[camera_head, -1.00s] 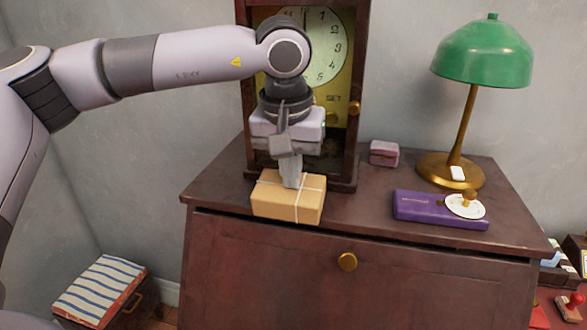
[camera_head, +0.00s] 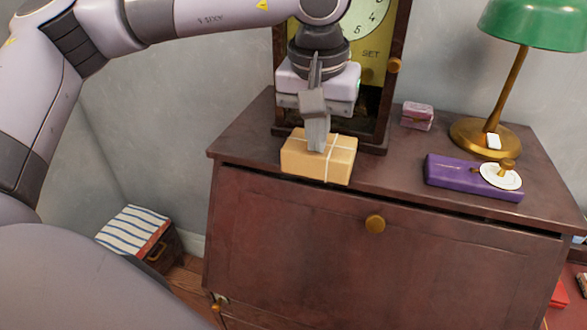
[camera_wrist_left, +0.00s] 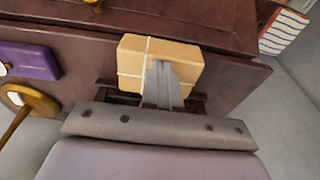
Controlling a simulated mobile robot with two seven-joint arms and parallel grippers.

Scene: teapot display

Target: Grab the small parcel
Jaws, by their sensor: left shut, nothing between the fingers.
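The small parcel (camera_head: 319,163) is a tan box tied with white string. It rests on top of the dark wooden cabinet, in front of the clock. In the left wrist view the parcel (camera_wrist_left: 139,68) lies at the fingertips. My left gripper (camera_head: 317,148) points down at the parcel's top with its fingers shut and nothing between them. In the left wrist view its fingers (camera_wrist_left: 160,72) overlap the parcel's face. Whether the tips touch it, I cannot tell. My right gripper is not in view.
The tall clock (camera_head: 394,90) stands close behind the parcel. A small pink box (camera_head: 417,117), a green lamp (camera_head: 510,75) and a purple box (camera_head: 455,176) are to the right. The cabinet (camera_head: 290,240) has a brass knob. A striped-top box (camera_head: 130,230) is on the floor at left.

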